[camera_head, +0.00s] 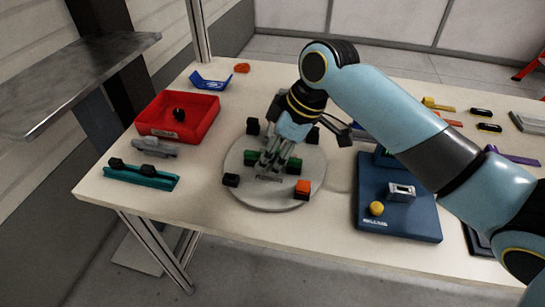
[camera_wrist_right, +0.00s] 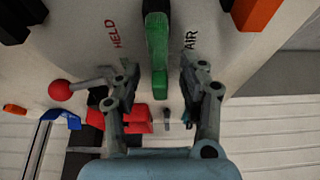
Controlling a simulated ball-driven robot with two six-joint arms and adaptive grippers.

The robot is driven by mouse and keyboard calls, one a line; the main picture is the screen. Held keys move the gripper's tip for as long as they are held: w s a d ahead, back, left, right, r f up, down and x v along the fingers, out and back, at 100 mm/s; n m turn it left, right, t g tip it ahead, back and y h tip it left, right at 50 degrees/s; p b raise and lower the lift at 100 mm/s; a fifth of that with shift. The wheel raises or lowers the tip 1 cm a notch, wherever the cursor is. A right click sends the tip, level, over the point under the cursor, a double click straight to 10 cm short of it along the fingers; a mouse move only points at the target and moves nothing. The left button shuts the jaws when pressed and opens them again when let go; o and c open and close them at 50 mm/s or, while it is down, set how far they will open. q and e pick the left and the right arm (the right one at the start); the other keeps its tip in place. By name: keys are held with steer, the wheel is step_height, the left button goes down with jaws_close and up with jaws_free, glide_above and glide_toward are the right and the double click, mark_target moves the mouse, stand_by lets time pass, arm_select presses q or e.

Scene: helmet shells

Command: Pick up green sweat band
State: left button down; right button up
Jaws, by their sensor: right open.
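The green sweat band (camera_head: 293,166) lies on the round pale disc (camera_head: 240,190) in the middle of the table. My left gripper is not in view.
Dark blocks (camera_head: 231,180) and an orange-topped block (camera_head: 302,188) stand around the disc. A red tray (camera_head: 198,128) and a teal rack (camera_head: 140,178) are at left. A blue board (camera_head: 405,222) with a yellow ball (camera_head: 376,208) is at right. The table's front edge is close.

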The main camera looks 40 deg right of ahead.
jaws_close()
stand_by(0.4)
